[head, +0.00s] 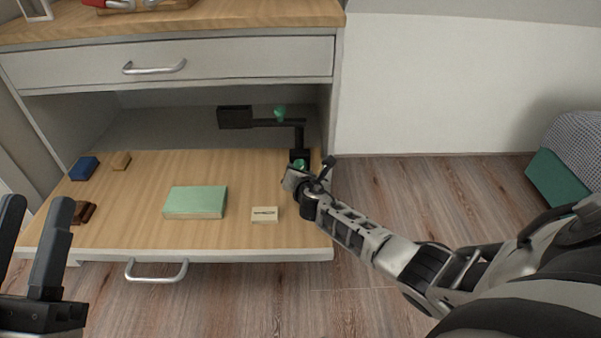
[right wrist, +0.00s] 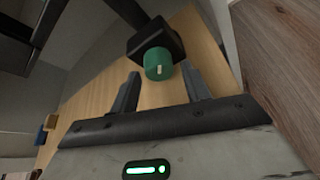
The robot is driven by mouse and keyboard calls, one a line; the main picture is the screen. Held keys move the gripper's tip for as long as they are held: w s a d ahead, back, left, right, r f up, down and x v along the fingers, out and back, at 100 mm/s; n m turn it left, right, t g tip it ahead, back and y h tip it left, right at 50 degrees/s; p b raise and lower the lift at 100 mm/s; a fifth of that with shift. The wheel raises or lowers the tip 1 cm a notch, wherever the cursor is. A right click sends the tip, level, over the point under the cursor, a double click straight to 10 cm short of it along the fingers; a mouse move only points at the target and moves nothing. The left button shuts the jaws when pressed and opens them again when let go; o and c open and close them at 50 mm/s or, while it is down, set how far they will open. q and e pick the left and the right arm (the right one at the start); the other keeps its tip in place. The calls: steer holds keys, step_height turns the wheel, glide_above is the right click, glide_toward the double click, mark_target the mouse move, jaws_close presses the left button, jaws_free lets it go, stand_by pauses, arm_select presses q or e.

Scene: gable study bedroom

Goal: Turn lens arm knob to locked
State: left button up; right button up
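A black lens arm (head: 299,137) stands at the right rear of the pulled-out wooden shelf, with a dark box-shaped head (head: 235,117) at its left end. A green knob (head: 300,163) sits low on its post, and another green knob (head: 280,113) is on the upper bar. In the right wrist view a green knob (right wrist: 158,63) with a short pale mark sits on a black block, just ahead of the fingertips. My right gripper (head: 307,175) is open at the lower knob; contact is not visible. My left gripper (head: 42,205) is open and empty at the left.
On the shelf (head: 140,230) lie a green book (head: 195,202), a small cream card or box (head: 264,214), a blue block (head: 84,168), a tan block (head: 121,160) and a brown item (head: 83,212). A closed drawer (head: 230,62) is above. Floor is clear at right.

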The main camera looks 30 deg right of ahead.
arm_select(q)
steer(key=shift+r, duration=0.1)
arm_select(e)
steer(key=shift+s+a+r+p, duration=0.15)
steer(key=shift+s+r+p, duration=0.05)
steer(key=shift+s+p, duration=0.15)
steer(key=p+v, duration=0.4)
steer(key=v, duration=0.2)
steer(key=shift+s+a+r, duration=0.15)
steer(key=shift+s+r, duration=0.1)
steer(key=shift+r, duration=0.05)
arm_select(q)
step_height(320, 180, down, 9)
steer(key=s+n+g+y+p, duration=0.2)
steer(key=n+g+y+p, duration=0.1)
steer(key=n+g+y, duration=0.1)
steer(key=shift+f+n+g+y+p, duration=0.2)
steer(key=shift+n+g+y+p, duration=0.2)
steer(key=shift+n+g, duration=0.3)
arm_select(e)
steer(key=v, duration=0.8)
steer(key=shift+s+a+f, duration=0.1)
steer(key=shift+s+f, duration=0.05)
steer(key=shift+s, duration=0.05)
arm_select(q)
steer(key=shift+d, duration=0.1)
